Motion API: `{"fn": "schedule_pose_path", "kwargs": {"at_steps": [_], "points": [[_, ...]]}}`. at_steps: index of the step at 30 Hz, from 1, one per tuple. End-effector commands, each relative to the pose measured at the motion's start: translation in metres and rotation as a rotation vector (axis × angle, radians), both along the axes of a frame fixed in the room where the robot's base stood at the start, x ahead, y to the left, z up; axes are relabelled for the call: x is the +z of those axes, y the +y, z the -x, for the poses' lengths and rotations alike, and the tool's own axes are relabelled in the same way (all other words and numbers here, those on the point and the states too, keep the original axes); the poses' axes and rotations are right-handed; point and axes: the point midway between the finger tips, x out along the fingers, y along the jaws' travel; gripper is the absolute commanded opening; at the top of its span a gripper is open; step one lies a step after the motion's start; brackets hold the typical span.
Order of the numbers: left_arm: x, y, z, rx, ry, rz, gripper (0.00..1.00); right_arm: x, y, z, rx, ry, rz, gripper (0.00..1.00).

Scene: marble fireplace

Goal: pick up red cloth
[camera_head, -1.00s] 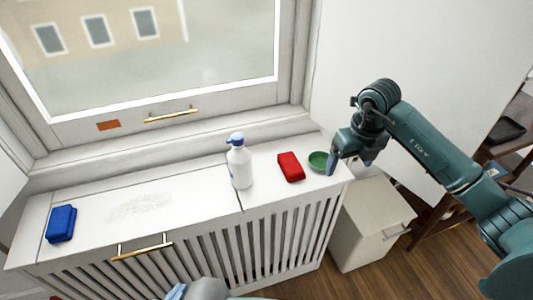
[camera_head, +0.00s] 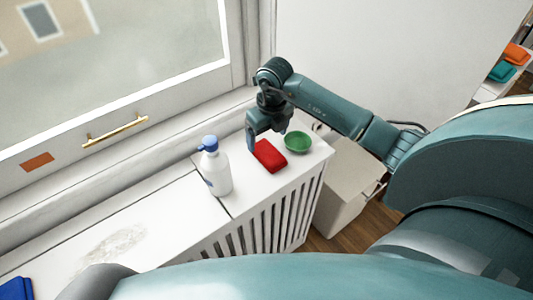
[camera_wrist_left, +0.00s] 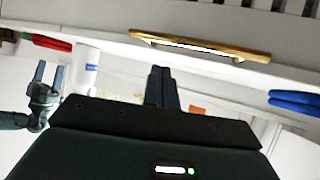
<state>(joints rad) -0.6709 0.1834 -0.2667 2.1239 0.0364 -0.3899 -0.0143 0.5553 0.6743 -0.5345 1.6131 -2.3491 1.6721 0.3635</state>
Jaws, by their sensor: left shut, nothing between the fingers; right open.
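The red cloth (camera_head: 270,156) is a small folded block lying on the white ledge under the window. It also shows at the upper left of the left wrist view (camera_wrist_left: 46,40). My right gripper (camera_head: 251,145) is open with its fingers pointing down, right at the cloth's left end in the head view; whether it touches the cloth cannot be told. It also shows at the left of the left wrist view (camera_wrist_left: 49,76), its two fingers apart. My left gripper (camera_wrist_left: 160,84) is shut and empty in its own wrist view; it is not visible in the head view.
A green bowl (camera_head: 298,141) stands just right of the cloth. A white pump bottle (camera_head: 216,172) with a blue top stands to its left. A blue cloth (camera_head: 16,289) lies at the far left. The window wall rises behind the ledge; the ledge's middle is clear.

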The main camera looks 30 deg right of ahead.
Motion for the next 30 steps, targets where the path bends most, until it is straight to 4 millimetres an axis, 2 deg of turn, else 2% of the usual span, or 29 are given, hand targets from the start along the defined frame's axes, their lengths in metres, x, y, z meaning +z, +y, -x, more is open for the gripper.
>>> {"fn": "schedule_pose_path", "kwargs": {"at_steps": [3, 11, 18, 27, 30], "points": [[0.000, 0.000, 0.000, -0.001, 0.000, -0.001, 0.00, -0.017, 0.000, -0.002, -0.002, 0.002, -0.002, 0.85], [0.003, 0.000, 0.000, -0.001, 0.000, -0.004, 0.00, -0.037, -0.003, -0.002, -0.002, 0.002, -0.001, 0.85], [0.002, 0.001, 0.001, -0.002, 0.003, -0.009, 0.00, -0.072, -0.006, -0.004, -0.001, 0.002, -0.002, 0.85], [0.001, 0.001, 0.001, -0.001, 0.007, -0.010, 0.00, -0.077, -0.007, -0.005, 0.001, -0.001, 0.001, 0.85], [0.001, 0.001, 0.001, -0.001, 0.007, -0.010, 0.00, -0.077, -0.007, -0.005, 0.001, -0.001, 0.001, 0.77]]}}
